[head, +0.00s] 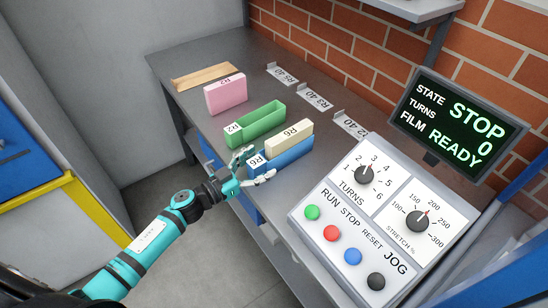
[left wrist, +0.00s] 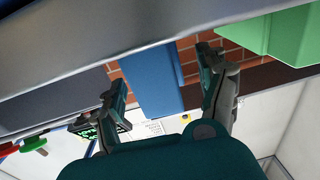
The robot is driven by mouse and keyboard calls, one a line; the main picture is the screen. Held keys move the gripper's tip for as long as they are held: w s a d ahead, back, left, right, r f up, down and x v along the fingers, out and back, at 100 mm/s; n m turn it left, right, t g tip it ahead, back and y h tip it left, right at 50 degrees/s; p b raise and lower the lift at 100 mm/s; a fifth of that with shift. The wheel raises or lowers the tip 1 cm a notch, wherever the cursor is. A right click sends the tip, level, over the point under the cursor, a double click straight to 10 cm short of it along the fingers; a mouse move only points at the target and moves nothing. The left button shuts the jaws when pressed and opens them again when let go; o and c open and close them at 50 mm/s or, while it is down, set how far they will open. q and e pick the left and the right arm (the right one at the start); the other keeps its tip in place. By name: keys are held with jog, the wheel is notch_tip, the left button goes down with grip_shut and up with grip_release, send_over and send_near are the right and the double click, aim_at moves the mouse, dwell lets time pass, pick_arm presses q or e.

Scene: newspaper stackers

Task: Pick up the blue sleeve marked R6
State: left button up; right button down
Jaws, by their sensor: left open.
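The blue sleeve marked R6 (head: 292,157) lies on the grey bench, its labelled end toward the near edge. A cream block marked R6 (head: 291,143) rises from it or stands just behind it; I cannot tell which. My left gripper (head: 256,166) is open at the labelled end, one finger on each side. In the left wrist view the blue sleeve (left wrist: 152,82) shows between the open fingers of the left gripper (left wrist: 162,66), with a gap at the right finger. Contact at the left finger is unclear. My right gripper is not in view.
A green sleeve (head: 262,121) lies just beyond the blue one; it also shows in the left wrist view (left wrist: 290,38). Farther back are a pink block (head: 225,95) and a wooden board (head: 204,76). A control panel (head: 362,220) stands close on the right.

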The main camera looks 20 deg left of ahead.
aim_at(269, 157)
pick_arm(q)
jog(key=x, duration=0.3)
jog(key=shift+w+d+r, duration=0.1)
jog(key=shift+w+d, duration=0.15)
jog(key=shift+w, duration=0.05)
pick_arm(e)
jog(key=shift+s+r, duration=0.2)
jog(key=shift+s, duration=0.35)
pick_arm(q)
jog(key=shift+r, duration=0.1)
jog(key=c, duration=1.3)
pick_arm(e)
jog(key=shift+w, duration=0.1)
pick_arm(q)
jog(key=shift+o, duration=0.2)
